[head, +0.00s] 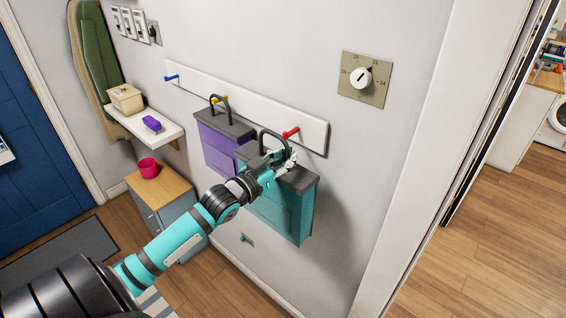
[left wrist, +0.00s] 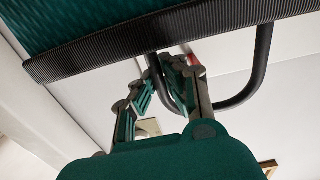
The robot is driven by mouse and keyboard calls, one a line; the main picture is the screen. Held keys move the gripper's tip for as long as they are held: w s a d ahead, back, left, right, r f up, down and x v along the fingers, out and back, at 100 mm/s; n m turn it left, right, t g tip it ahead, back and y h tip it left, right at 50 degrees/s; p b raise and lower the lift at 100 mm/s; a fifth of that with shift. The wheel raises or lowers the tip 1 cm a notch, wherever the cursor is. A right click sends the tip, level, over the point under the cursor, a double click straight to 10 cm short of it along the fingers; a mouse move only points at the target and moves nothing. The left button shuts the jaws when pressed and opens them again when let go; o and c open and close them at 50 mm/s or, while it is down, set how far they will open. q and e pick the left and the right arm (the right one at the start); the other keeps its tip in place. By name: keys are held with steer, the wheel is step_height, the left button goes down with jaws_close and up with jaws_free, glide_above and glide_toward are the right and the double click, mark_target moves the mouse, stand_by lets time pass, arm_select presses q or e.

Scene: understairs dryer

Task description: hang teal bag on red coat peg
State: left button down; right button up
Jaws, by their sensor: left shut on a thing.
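The teal bag (head: 282,212), with a dark grey top and a black looped handle (head: 270,133), is upright in front of the wall below the peg rail. My left gripper (head: 282,160) is shut on its handle, just above the bag's top. The red coat peg (head: 291,133) shows just right of the handle loop; I cannot tell whether the loop is around it. In the left wrist view the fingers (left wrist: 178,62) close on the black handle (left wrist: 240,95), under the bag's ribbed edge (left wrist: 150,38). A bit of red shows behind the fingertips. My right gripper is out of view.
A purple bag (head: 217,147) hangs at the yellow peg (head: 219,99), close left of the teal bag. The white rail (head: 250,106) also has a blue peg (head: 171,78). A dial plate (head: 363,80) is on the wall at right. A shelf (head: 150,128) and cabinet (head: 160,186) stand left.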

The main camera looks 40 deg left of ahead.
mark_target(311, 145)
arm_select(q)
steer(key=shift+w+d+b, duration=0.1)
steer(key=shift+w+b, duration=0.45)
steer(key=shift+w, duration=0.5)
steer(key=shift+w+d+f+b, duration=0.1)
steer(key=shift+w+f+b, duration=0.1)
steer(key=shift+w+b, duration=1.05)
steer(key=shift+w+f, duration=0.3)
steer(key=shift+w, duration=0.55)
steer(key=shift+w+f+p, duration=0.1)
steer(key=shift+p, duration=0.2)
